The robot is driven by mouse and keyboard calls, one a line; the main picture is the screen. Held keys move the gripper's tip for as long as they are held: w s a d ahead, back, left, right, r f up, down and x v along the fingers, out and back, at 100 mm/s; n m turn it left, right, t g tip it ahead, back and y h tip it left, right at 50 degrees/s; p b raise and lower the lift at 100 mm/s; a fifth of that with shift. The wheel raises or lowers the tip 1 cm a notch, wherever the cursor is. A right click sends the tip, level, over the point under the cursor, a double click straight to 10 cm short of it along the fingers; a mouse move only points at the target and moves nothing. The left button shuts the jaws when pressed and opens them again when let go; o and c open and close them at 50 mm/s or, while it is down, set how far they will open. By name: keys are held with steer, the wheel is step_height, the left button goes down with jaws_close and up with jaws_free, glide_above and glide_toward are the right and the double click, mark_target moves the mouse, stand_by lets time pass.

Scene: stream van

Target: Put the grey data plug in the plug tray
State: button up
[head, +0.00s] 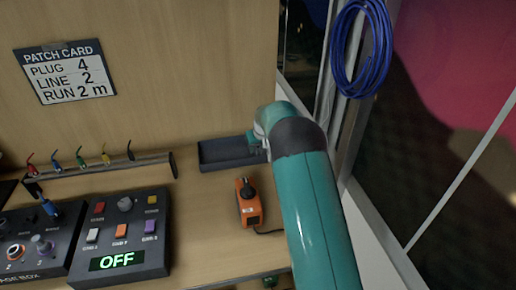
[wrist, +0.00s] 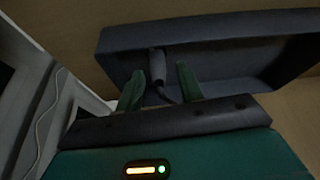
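The dark plug tray (head: 225,153) sits on the wooden worktop against the back panel; it fills the upper part of the wrist view (wrist: 225,60). My gripper (head: 256,142) is at the tray's right end. In the wrist view my gripper (wrist: 162,72) has its two green fingers apart. The grey data plug (wrist: 156,63), with a short dark cable curving from it, shows between and just beyond the fingertips, with a gap on each side. It overlaps the tray in the picture; whether it rests on the tray floor is unclear. I cannot make out the plug in the head view.
An orange device (head: 248,205) with a black knob stands in front of the tray. A control box (head: 120,240) reading OFF is at left, below a rack (head: 100,167) of coloured plugs. A patch card (head: 64,72) and blue cable coil (head: 361,50) hang above.

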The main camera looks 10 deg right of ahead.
steer(key=a+v, duration=0.1)
steer(key=v, duration=1.2)
steer(key=s+a+r+m, duration=0.1)
steer(key=s+r, duration=0.6)
steer(key=s, duration=0.3)
steer(key=s+a+r, duration=0.1)
steer(key=s+r, duration=0.6)
steer(key=s, duration=0.3)
steer(key=s+a+f+t, duration=0.1)
steer(key=s, duration=2.2)
steer(key=shift+s+f+m+h, duration=0.3)
steer(key=shift+s, duration=0.1)
steer(key=shift+a, duration=0.15)
